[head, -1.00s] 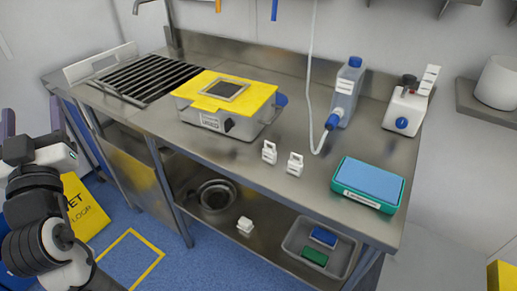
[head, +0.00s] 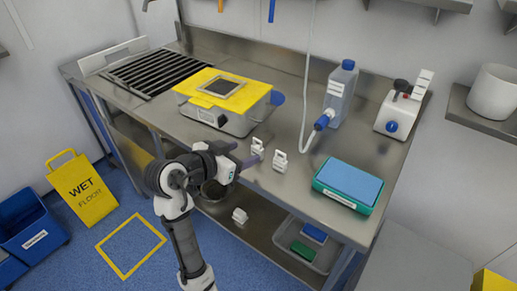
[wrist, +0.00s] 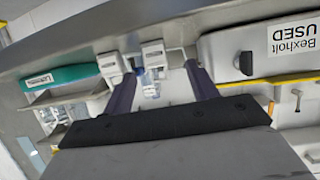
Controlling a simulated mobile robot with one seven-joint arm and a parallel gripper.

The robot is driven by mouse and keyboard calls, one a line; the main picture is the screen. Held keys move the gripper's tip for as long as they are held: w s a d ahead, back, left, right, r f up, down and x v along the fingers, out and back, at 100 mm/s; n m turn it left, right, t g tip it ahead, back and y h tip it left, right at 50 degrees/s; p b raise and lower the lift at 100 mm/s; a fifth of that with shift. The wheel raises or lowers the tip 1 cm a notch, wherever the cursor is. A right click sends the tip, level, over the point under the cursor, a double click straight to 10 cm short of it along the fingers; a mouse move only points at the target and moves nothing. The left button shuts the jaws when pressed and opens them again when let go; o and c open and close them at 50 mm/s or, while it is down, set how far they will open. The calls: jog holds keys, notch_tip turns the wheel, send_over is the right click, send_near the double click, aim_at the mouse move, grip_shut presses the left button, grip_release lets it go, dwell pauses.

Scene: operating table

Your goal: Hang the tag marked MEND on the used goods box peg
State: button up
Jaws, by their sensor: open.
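Two small white tags stand upright on the steel table near its front edge, the left tag (head: 258,147) and the right tag (head: 280,161). Any lettering on them is too small to read. My gripper (head: 252,158) is open and empty at the front edge, close to the left tag. In the wrist view that tag (wrist: 153,54) lies ahead between my purple fingers, and the other tag (wrist: 110,65) is beyond the left finger. The used goods box (head: 243,123) is grey with a yellow top; its USED label (wrist: 294,38) and a black peg (wrist: 246,62) show in the wrist view.
A teal tray with a blue pad (head: 348,184) sits right of the tags. A clear bottle (head: 339,95) and a white device (head: 400,112) stand behind. Another white piece (head: 240,215) is on the lower shelf. A yellow wet-floor sign (head: 80,190) stands left.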

aim_at(256, 150)
jog(key=x, duration=0.3)
jog(key=p+x, duration=0.1)
jog(key=x, duration=0.2)
jog(key=shift+d+f+p, duration=0.15)
jog(key=shift+d+p, duration=0.15)
jog(key=shift+d, duration=0.1)
jog(key=c, duration=1)
jog(key=shift+c, duration=0.3)
notch_tip(256, 150, up, 10)
jog(key=shift+b, duration=0.35)
